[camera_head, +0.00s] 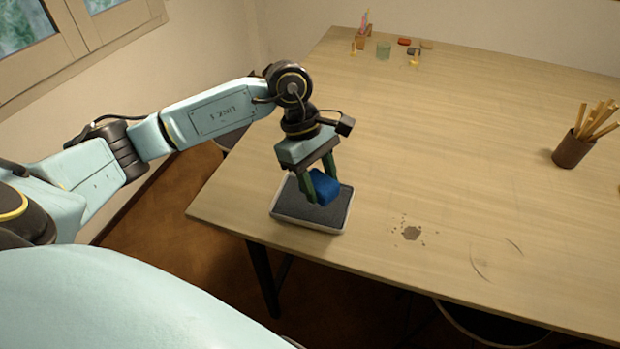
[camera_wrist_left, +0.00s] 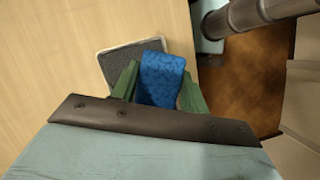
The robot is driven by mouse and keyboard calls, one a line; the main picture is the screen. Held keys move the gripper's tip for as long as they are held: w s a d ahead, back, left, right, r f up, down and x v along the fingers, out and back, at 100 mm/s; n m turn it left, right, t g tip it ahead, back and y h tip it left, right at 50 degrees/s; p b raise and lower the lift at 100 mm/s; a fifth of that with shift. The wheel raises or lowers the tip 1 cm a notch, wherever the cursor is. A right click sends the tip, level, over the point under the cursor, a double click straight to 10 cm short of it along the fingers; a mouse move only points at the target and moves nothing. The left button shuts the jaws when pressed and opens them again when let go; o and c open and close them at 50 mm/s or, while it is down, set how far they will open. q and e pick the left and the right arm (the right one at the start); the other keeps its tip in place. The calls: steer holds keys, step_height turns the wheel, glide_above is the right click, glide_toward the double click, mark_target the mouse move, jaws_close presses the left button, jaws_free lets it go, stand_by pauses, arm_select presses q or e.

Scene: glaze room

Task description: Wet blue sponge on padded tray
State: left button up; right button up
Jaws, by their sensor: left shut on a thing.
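The blue sponge (camera_head: 324,188) is between the green fingers of my left gripper (camera_head: 322,192), which is shut on it. The tray (camera_head: 342,222) has a pale rim and a dark grey padded floor, and stands at the table's near left corner. In the head view the sponge is over the tray; I cannot tell whether it touches the pad. In the left wrist view the sponge (camera_wrist_left: 161,80) fills the space between the fingers, and the tray (camera_wrist_left: 128,50) shows behind it, partly hidden. My right gripper is out of view.
The wooden table (camera_head: 440,150) is mostly clear. A brown cup of sticks (camera_head: 574,150) stands at the right.

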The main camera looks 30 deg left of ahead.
mark_target(314, 213)
arm_select(q)
steer(key=n, duration=0.1)
steer(key=a+n+t, duration=0.1)
steer(key=n, duration=0.1)
steer(key=a+n+t, duration=0.1)
steer(key=n, duration=0.1)
steer(key=shift+a+f, duration=0.2)
steer(key=shift+f, duration=0.1)
steer(key=shift+f+b, duration=1.75)
steer(key=shift+f, duration=1.15)
steer(key=shift+f+b, duration=0.4)
steer(key=shift+f, duration=0.05)
steer(key=shift+s+f+b, duration=0.25)
steer(key=shift+f+b, duration=0.05)
steer(key=shift+b, duration=0.25)
stand_by(0.7)
steer(key=shift+r, duration=0.1)
step_height(314, 213, up, 2)
steer(key=shift+w+r+p, duration=0.1)
steer(key=shift+w+p, duration=0.05)
steer(key=shift+p, duration=0.5)
steer(key=shift+r+p, duration=1.35)
steer(key=shift+r, duration=1.2)
